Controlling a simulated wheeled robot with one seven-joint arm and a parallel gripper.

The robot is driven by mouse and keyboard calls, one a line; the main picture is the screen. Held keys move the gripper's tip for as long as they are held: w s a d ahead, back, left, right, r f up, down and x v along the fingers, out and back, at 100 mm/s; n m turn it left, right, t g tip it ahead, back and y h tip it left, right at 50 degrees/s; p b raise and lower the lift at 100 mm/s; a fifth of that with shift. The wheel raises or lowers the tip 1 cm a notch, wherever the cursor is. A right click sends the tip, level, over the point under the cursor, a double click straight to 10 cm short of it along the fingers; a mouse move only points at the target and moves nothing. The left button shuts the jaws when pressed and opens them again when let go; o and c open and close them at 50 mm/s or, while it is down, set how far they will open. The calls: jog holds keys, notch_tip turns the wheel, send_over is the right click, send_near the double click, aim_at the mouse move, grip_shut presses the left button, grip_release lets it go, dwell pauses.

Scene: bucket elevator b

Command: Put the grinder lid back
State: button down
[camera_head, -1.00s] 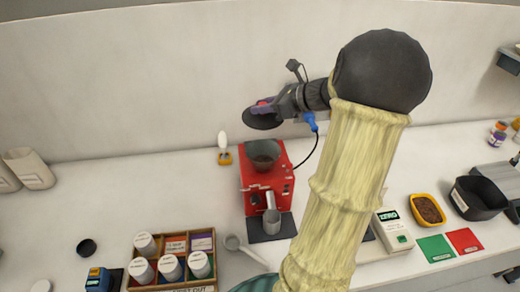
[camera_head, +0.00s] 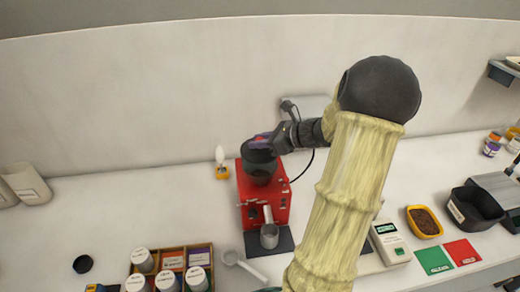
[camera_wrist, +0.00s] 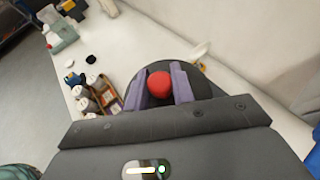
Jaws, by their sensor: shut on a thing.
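The grinder (camera_head: 262,200) is a red machine on the counter with a dark round hopper on top. My gripper (camera_head: 262,142) is over the hopper, shut on the red knob of the dark round grinder lid (camera_head: 258,158). In the wrist view the purple fingers of my gripper (camera_wrist: 160,86) hold the red knob from both sides, with the lid (camera_wrist: 205,85) spread out beneath. The lid covers the hopper in the head view. I cannot tell whether it touches the rim.
A metal cup (camera_head: 269,236) stands at the grinder's front. A small white-topped brush (camera_head: 221,162) is behind left. A wooden box (camera_head: 172,262) of white-lidded jars is at front left. A white scale (camera_head: 390,242), yellow bowl (camera_head: 424,221) and black bin (camera_head: 475,208) are at right.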

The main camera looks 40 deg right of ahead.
aim_at(265, 153)
notch_tip(265, 153, down, 3)
jog(key=shift+f, duration=0.15)
jog(key=shift+w+f, duration=0.2)
jog(key=shift+f, duration=0.1)
jog(key=shift+s+f, duration=0.25)
jog(key=shift+w+f, duration=0.15)
jog(key=shift+w, duration=0.05)
jog(key=c, duration=1.5)
grip_release()
jog(key=o, duration=0.3)
jog(key=shift+s, duration=0.2)
